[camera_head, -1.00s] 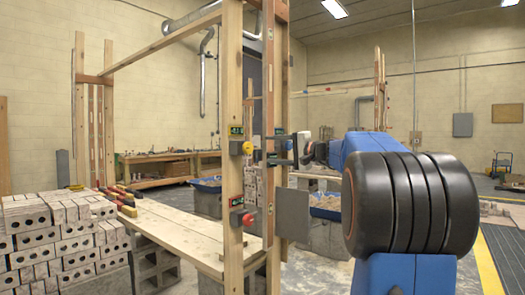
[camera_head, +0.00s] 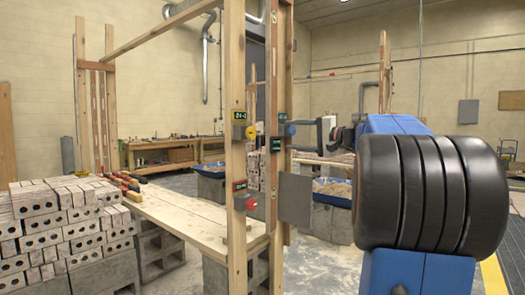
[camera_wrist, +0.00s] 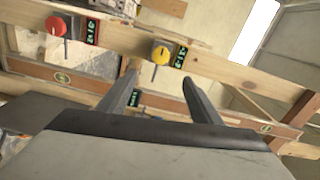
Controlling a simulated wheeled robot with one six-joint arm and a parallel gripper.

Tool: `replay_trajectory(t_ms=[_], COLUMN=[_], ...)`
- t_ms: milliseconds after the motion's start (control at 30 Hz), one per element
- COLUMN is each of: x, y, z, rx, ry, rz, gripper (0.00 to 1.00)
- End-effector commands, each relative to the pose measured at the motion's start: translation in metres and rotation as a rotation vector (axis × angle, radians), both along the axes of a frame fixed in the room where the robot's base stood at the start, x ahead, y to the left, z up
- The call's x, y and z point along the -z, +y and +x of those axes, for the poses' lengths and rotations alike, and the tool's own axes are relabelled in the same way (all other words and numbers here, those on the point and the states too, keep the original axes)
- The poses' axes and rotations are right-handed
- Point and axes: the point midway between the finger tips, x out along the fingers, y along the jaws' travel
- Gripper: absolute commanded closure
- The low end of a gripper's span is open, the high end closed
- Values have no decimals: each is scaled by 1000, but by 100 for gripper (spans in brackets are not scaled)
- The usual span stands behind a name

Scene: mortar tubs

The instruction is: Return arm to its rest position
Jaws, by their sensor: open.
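My gripper (camera_head: 296,136) is at the middle of the head view, just right of the wooden posts, with its fingers pointing left towards them. In the wrist view its two dark fingers (camera_wrist: 160,78) stand apart with nothing between them. Beyond them, a wooden post (camera_wrist: 215,70) carries a yellow knob (camera_wrist: 160,53) and a red knob (camera_wrist: 56,25), each beside a small green display. I see no contact between the fingers and the post. My blue arm reaches in from the right of the head view.
The near post (camera_head: 235,90) holds a yellow-knobbed device (camera_head: 243,132) and a red-knobbed one (camera_head: 243,204). A grey plate (camera_head: 295,199) is below my gripper. Plank bench (camera_head: 185,215) and brick stacks (camera_head: 60,225) are left. A blue tub (camera_head: 332,193) stands behind. Some floor shows right of the posts.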

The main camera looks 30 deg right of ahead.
Motion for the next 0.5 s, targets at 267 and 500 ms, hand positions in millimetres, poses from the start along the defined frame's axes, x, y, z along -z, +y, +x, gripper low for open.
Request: replay_trajectory(t_ms=[267, 500], x=[5, 66], y=[11, 105], z=[0, -13], rx=[-10, -103], ry=[17, 184], rz=[-10, -122], gripper=[41, 41])
